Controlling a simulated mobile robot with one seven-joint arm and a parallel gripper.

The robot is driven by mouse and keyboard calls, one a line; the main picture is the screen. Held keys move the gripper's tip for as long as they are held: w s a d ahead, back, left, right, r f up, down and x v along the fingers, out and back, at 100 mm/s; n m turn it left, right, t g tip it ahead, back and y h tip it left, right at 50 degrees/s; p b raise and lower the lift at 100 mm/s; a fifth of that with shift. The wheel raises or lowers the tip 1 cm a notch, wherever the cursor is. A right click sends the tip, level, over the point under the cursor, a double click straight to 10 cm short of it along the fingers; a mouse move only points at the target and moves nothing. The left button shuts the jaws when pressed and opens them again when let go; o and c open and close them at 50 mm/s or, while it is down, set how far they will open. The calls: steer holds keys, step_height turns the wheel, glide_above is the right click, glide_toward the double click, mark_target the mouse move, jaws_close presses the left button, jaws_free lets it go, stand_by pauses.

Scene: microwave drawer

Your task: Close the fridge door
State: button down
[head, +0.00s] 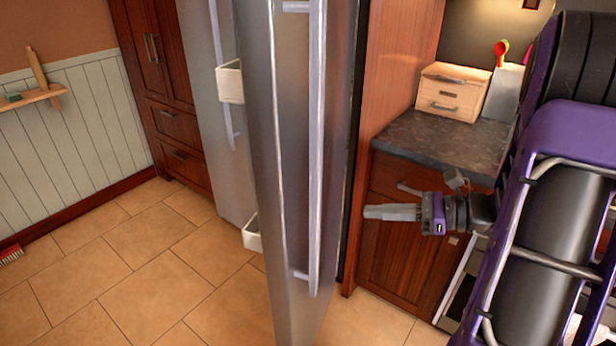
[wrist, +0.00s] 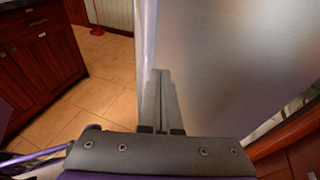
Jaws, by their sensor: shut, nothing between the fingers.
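The fridge door (head: 262,130) stands open, a tall brushed-steel panel seen nearly edge-on in the middle of the head view. Its long upright handle (head: 316,150) is on the right side. White door bins (head: 230,82) stick out at its left. My gripper (head: 366,212) is right of the door in the head view, fingers pointing left toward it, shut and empty. In the wrist view my fingers (wrist: 162,74) are together in front of a steel panel (wrist: 230,60), close to a pale upright bar or edge at its left. I cannot tell whether they touch it.
A counter (head: 440,140) with a small wooden drawer box (head: 452,90) and utensils is behind my gripper, above a wooden cabinet (head: 400,260). A tall wooden cabinet (head: 165,100) stands at the left. The tiled floor (head: 150,270) left of the door is clear.

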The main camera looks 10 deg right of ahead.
mark_target(298, 183)
steer(key=w+a, duration=0.2)
steer(key=a, duration=0.2)
steer(key=w+a+r+t+y, duration=0.1)
steer(key=w+a, duration=0.1)
steer(key=a, duration=0.2)
steer(key=w+a+r+t, duration=0.1)
steer(key=w+a, duration=0.2)
steer(key=a, duration=0.1)
steer(key=shift+r+m+y+b, duration=0.1)
steer(key=shift+m+y+b, duration=0.3)
steer(key=shift+a, duration=0.1)
